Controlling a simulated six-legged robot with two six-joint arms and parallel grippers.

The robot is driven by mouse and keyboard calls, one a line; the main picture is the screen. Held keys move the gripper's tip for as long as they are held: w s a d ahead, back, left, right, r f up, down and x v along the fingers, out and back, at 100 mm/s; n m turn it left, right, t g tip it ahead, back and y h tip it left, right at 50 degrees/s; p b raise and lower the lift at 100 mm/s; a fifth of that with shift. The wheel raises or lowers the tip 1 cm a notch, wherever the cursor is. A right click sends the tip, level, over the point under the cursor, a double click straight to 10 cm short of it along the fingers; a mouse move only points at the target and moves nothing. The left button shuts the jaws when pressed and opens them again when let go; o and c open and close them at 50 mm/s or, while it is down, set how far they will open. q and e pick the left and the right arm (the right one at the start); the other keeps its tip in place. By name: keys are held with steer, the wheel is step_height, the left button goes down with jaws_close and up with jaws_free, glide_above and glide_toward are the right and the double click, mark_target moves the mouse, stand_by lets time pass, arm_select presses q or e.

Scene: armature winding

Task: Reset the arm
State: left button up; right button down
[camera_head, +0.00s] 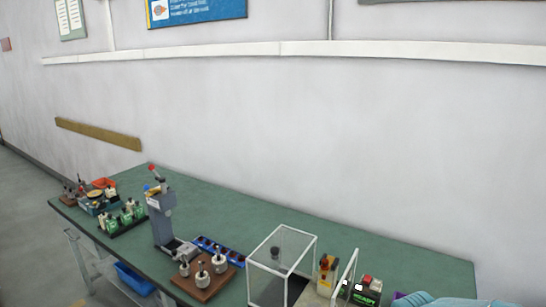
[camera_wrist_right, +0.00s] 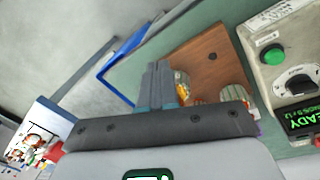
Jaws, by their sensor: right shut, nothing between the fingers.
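My right gripper (camera_wrist_right: 158,68) shows in the right wrist view. Its two dark fingers are pressed together with nothing between them. Beyond the fingers is a brown wooden board (camera_wrist_right: 208,58) with metallic round parts partly hidden behind the gripper. The gripper appears apart from the board. My left gripper is in neither view. In the head view no gripper can be made out; a pale teal shape is cut off at the bottom right.
The green workbench (camera_head: 190,195) holds a grey press (camera_head: 163,220), a wooden board with metal parts (camera_head: 206,284), a clear white-framed enclosure (camera_head: 282,256) and a control box (camera_head: 367,291). A control box with green READY display (camera_wrist_right: 303,119) is beside the gripper. The bench's back strip is clear.

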steer(key=s+a+f+n+t+y, duration=0.1)
steer(key=s+a+f+n+y, duration=0.4)
steer(key=s+a+f+n, duration=0.4)
steer(key=s+a+f, duration=0.7)
steer(key=s+f, duration=0.1)
steer(key=shift+s+a+f+n+t+b, duration=0.3)
steer(key=shift+s+a+f+n, duration=0.05)
steer(key=shift+s+n, duration=0.05)
